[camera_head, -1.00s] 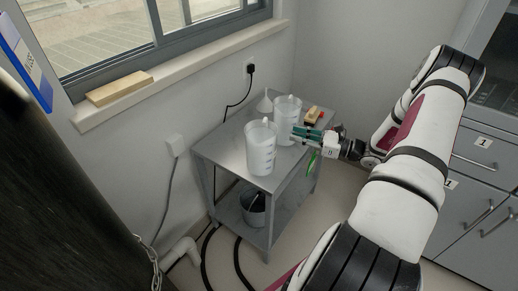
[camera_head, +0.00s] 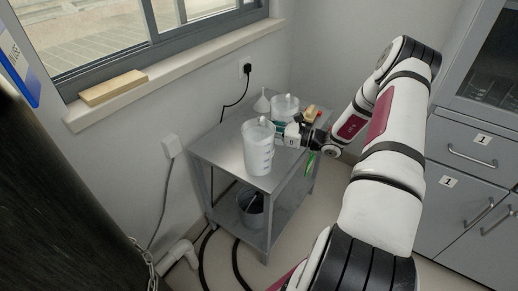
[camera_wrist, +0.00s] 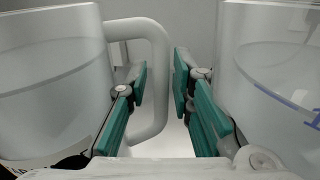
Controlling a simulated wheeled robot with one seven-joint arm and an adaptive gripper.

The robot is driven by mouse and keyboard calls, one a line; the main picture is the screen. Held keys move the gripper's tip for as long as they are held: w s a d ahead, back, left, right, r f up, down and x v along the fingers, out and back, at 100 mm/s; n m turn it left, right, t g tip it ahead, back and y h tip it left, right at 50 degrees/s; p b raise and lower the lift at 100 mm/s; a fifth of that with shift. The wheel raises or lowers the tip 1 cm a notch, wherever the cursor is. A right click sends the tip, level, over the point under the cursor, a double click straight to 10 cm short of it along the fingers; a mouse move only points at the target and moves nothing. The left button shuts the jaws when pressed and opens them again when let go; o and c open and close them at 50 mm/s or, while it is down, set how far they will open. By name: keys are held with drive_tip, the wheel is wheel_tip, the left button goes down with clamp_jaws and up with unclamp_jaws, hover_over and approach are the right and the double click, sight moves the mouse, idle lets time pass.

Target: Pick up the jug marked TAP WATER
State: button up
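Two translucent white jugs stand on a metal table. The front jug (camera_head: 257,150) shows faint blue marks; the back jug (camera_head: 284,103) is partly hidden behind it and my gripper. My gripper (camera_head: 281,134) is between and beside them, on their right side. In the wrist view, a jug with a handle (camera_wrist: 50,85) is at the left and another jug (camera_wrist: 270,75) with blue marks is at the right. The handle (camera_wrist: 158,85) stands between my open teal fingers (camera_wrist: 160,95), with gaps showing. A label at the lower left is cut off; I cannot read TAP WATER.
A white funnel-like item (camera_head: 262,104) and a wooden-handled item (camera_head: 312,112) are on the metal table (camera_head: 218,150). A bucket (camera_head: 250,210) is on its lower shelf. Grey drawers (camera_head: 470,150) stand at the right, a wall and window sill (camera_head: 190,62) behind.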

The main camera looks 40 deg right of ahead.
clamp_jaws()
drive_tip(key=shift+r, duration=0.25)
idle(0.3)
